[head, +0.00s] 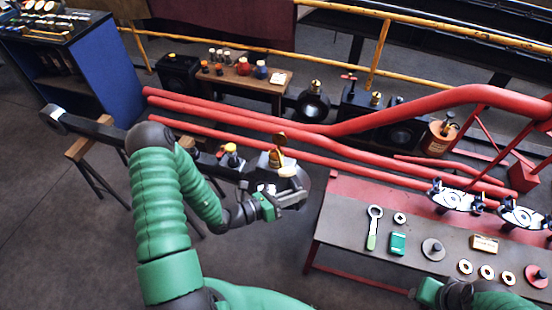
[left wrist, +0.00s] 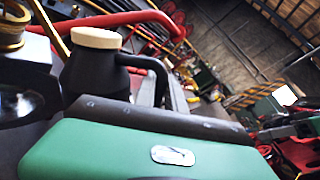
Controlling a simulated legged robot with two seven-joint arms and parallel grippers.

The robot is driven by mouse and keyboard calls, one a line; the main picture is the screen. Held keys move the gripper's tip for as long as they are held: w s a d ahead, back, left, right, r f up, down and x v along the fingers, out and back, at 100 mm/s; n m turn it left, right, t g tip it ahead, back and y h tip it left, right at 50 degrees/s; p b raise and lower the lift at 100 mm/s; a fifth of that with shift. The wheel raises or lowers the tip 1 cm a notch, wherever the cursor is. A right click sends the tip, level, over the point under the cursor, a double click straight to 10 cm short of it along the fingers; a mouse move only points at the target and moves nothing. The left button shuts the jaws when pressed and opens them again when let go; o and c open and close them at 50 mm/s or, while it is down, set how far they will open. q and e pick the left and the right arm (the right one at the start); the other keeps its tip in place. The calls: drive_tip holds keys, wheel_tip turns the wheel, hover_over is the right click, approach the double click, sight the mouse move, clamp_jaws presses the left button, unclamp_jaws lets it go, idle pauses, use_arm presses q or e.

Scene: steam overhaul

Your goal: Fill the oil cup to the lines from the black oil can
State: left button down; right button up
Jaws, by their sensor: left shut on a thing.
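The black oil can (left wrist: 93,78) has a pale round top and a side handle. In the head view its pale top (head: 288,171) shows beside my left gripper (head: 288,198), which is shut on the can; the jaws hide much of its body. The can looks roughly upright. The brass oil cup (head: 276,158) sits on a dark rod end just behind the can, with its round lid (head: 280,138) raised. Part of the brass cup (left wrist: 12,32) shows at the left edge in the left wrist view. Its lines and oil level cannot be made out. My right gripper is mostly cut off at the bottom right, its jaws unclear.
Red rods (head: 330,131) run behind the cup. The bench (head: 335,225) at right holds a spanner (head: 373,228), a green box (head: 397,243) and several rings. A small wooden table (head: 250,84) with bottles stands behind the rods. A yellow rail (head: 380,52) crosses the back.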

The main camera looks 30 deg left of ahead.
sight(297, 207)
use_arm(q)
drive_tip(key=shift+m+t, duration=0.3)
drive_tip(key=shift+m, duration=0.6)
drive_tip(key=f+b, duration=0.5)
drive_tip(key=shift+s+d, duration=0.25)
drive_tip(key=shift+s, duration=0.05)
drive_tip(key=shift+d+f+m+b, duration=0.1)
drive_tip(key=shift+f+m+b, duration=0.2)
drive_tip(key=shift+f, duration=0.3)
drive_tip(key=f+m+b, duration=0.2)
drive_tip(key=b, duration=0.1)
drive_tip(key=a+f+m+b, duration=0.1)
drive_tip(key=m+b, duration=0.1)
drive_tip(key=shift+w+f+t, duration=0.35)
drive_tip(key=shift+f+t, duration=0.05)
drive_tip(key=shift+d, duration=0.1)
